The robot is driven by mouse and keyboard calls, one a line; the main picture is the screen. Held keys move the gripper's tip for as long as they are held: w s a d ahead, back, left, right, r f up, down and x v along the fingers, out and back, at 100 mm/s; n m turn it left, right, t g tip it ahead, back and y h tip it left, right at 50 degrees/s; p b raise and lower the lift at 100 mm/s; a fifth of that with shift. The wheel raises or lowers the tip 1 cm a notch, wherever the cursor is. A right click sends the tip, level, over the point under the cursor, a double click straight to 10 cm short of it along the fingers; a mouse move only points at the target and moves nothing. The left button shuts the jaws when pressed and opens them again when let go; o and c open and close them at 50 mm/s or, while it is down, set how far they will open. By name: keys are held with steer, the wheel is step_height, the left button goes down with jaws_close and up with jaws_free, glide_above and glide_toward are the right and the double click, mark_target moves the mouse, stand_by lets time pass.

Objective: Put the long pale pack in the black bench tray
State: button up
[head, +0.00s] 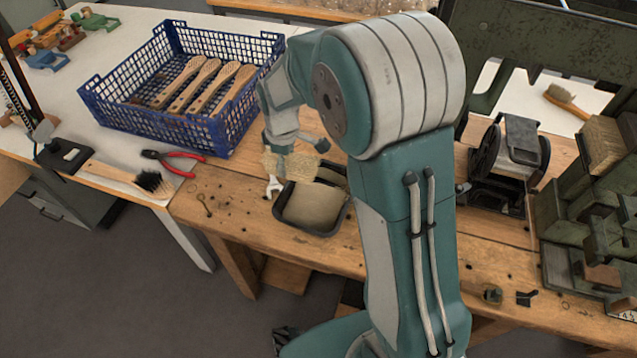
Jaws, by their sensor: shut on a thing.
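The long pale pack (290,166), tan and bristly, lies crosswise just below my gripper (294,148) in the head view. My gripper is shut on it; the fingertips are mostly hidden by the wrist and the pack. The black bench tray (312,229) stands on the wooden bench, directly below and in front of the pack. The pack overlaps the tray's back left rim in the picture; I cannot tell whether it touches. A tan fibrous mass (314,207) fills much of the tray's inside. My arm hides the tray's right surroundings.
A blue crate (165,122) with several wooden brushes stands behind left. Red-handled pliers (182,164), a black-bristled brush (130,178) and a pale wrench-like piece (273,187) lie nearby. A dark green machine (600,215) stands at right. The bench's front edge is close to the tray.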

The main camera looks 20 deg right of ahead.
glide_above(319, 190)
steer(key=f, duration=0.6)
steer(key=shift+a+f, duration=0.2)
steer(key=shift+f, duration=0.2)
steer(key=shift+d+f, duration=0.15)
steer(key=shift+f, duration=0.75)
steer(key=shift+d+f, duration=0.1)
steer(key=shift+f, duration=0.8)
steer(key=o, duration=1.2)
